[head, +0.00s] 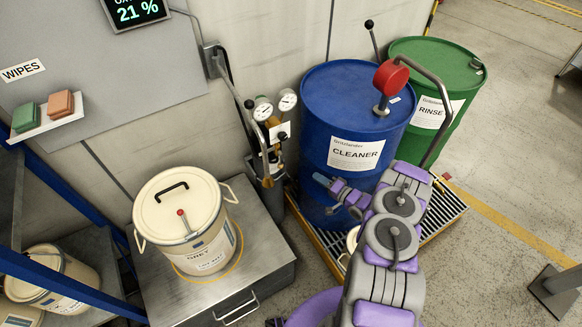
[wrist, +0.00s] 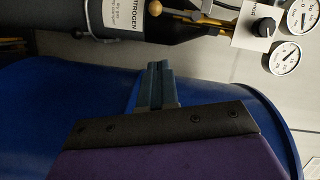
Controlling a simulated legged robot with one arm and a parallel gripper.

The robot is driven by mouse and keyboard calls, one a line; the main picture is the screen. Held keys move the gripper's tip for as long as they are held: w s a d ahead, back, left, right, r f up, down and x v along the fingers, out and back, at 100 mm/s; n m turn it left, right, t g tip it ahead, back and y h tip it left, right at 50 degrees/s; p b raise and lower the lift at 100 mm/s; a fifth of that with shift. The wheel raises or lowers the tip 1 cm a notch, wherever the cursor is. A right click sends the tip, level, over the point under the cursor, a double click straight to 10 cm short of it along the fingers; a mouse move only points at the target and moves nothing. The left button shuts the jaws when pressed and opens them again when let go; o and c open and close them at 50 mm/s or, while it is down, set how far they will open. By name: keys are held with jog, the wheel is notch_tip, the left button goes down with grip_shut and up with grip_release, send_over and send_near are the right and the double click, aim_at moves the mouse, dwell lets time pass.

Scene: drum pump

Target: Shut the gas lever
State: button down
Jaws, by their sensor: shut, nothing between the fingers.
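The dark nitrogen cylinder (head: 268,166) stands against the wall, left of the blue cleaner drum (head: 318,108).
Two gauges (head: 287,100) sit beside the regulator. A cream bucket (head: 184,222) stands on a grey metal cabinet (head: 278,290) at left. A green rinse drum (head: 447,70) is behind the blue one. The drums stand on a yellow-edged grate (head: 452,212). Open floor lies to the right.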

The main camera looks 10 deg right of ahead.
jog(key=s+a+f+b+x, duration=0.1)
jog(key=b+x, duration=0.3)
jog(key=x, duration=0.8)
jog(key=shift+a+b, duration=0.3)
jog(key=shift+a, duration=0.55)
jog(key=shift+s+r+p, duration=0.1)
jog(key=shift+p, duration=0.2)
jog(key=shift+a, duration=0.1)
